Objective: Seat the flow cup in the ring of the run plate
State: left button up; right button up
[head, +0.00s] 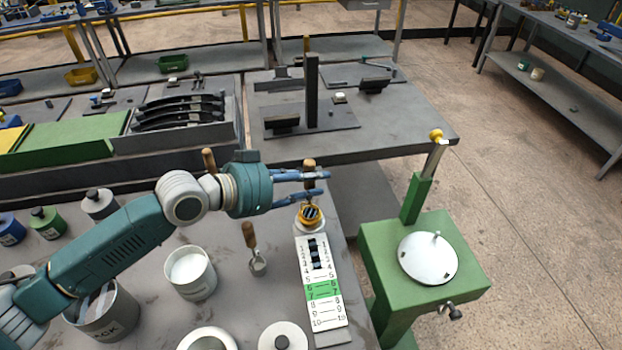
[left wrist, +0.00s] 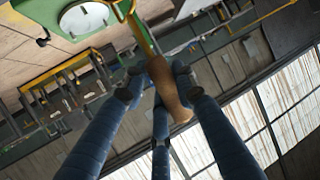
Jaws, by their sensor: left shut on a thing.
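My left gripper (head: 322,184) is shut on the wooden handle (head: 309,166), which I take to be the flow cup's. The handle stands roughly upright between the fingers. It also shows in the left wrist view (left wrist: 166,90), gripped between the blue fingers. The run plate (head: 328,310) is a white strip with numbered rows and a green band, lying on the bench. At its far end is a yellow-gold ring (head: 311,222) with a dark, striped shape inside, just below the gripper. I cannot tell whether the cup is in the ring or above it. My right gripper is not in view.
A small ladle (head: 252,242) with a wooden handle stands left of the plate. A white pot (head: 190,278) and a grey bucket (head: 112,318) are further left. A green stand (head: 385,262) with a round metal disc (head: 428,258) is on the right.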

pick_arm(q)
jog(key=shift+f+b, duration=0.7)
jog(key=shift+f, duration=0.25)
jog(key=o, duration=1.2)
jog(key=shift+c, duration=0.2)
